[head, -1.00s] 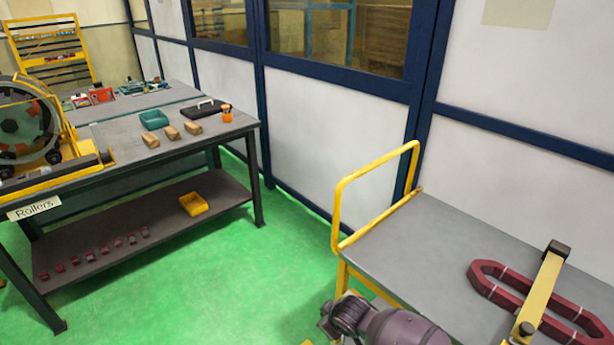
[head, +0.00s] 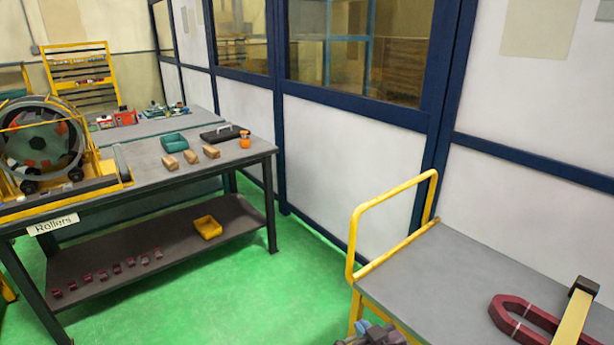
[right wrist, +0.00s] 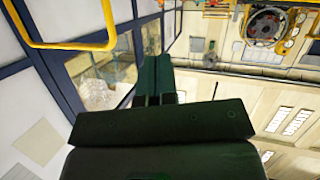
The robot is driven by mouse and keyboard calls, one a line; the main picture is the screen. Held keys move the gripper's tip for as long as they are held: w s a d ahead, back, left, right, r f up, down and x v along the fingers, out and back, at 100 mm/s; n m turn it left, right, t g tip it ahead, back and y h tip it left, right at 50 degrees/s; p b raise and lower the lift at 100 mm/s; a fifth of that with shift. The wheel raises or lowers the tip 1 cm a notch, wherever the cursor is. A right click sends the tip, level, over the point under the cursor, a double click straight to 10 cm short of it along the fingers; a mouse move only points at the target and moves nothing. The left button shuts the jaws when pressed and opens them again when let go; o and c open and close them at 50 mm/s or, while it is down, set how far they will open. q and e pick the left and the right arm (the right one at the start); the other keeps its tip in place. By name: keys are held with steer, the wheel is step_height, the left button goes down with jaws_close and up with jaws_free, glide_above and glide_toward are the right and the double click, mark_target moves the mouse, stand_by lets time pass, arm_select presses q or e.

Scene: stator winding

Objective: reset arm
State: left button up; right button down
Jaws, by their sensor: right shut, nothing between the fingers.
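My right gripper (right wrist: 154,80) shows in the right wrist view, with its two dark fingers side by side, shut and empty. No object touches it there. In the head view only a small part of my arm shows at the bottom edge, right of the middle. My left gripper is in neither view. A dark red coil (head: 515,318) lies on the grey cart top (head: 455,270), cut off by the lower right of the picture. A yellow bar with a black end (head: 577,305) stands over the coil.
A workbench (head: 150,157) at left carries a stator on rollers (head: 40,145), wooden blocks (head: 190,157) and a teal bin (head: 174,143). Its lower shelf holds a yellow tray (head: 208,227) and several small red pieces. The cart has a yellow handle (head: 352,235). Green floor between bench and cart is clear.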

steer(key=s+d+f+m+h, duration=0.1)
steer(key=s+d+f, duration=0.2)
steer(key=s+d, duration=0.2)
steer(key=s+d+f+m+g+h+b, duration=0.1)
steer(key=s+d+f, duration=0.3)
steer(key=s, duration=0.5)
steer(key=s+d+f+m+h, duration=0.3)
steer(key=s+d, duration=0.3)
steer(key=s, duration=0.1)
steer(key=shift+d+f+g, duration=0.3)
steer(key=shift+g, duration=0.1)
steer(key=shift+s, duration=0.1)
